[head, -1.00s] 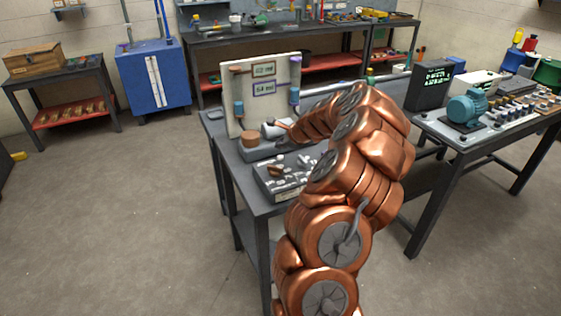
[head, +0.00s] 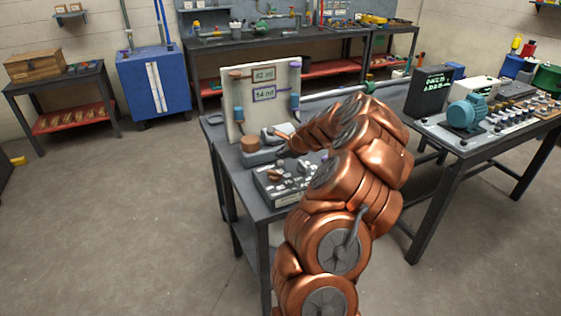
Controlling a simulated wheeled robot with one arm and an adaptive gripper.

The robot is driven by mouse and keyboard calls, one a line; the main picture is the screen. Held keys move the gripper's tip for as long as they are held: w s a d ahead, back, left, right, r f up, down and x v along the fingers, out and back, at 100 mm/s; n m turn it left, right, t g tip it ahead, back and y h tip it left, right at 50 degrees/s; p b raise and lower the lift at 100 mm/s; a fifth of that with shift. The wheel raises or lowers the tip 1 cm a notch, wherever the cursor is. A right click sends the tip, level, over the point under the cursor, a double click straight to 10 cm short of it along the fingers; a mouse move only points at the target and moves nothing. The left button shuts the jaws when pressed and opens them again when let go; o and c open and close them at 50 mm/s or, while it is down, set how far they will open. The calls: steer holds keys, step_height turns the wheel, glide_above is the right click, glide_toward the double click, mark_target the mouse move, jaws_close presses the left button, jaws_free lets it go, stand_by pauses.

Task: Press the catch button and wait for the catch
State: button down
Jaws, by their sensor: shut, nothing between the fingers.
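A grey control box (head: 262,188) with several small light and dark controls on its top sits at the front of the near table. I cannot tell which control is the catch button. The arm hides the right part of the box.
A white upright panel (head: 238,102) with two small displays and blue cylinders stands behind the box. A brown round block (head: 249,144) on a grey base is between them. A teal motor (head: 467,113) stands on the right bench.

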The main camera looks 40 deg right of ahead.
mark_target(281, 162)
stand_by(0.7)
steer(key=shift+f, duration=0.45)
steer(key=shift+f, duration=0.3)
stand_by(0.6)
steer(key=shift+r, duration=0.1)
steer(key=shift+r+p, duration=0.65)
steer(key=shift+r, duration=0.05)
step_height(281, 162, up, 6)
steer(key=p, duration=0.4)
stand_by(1.0)
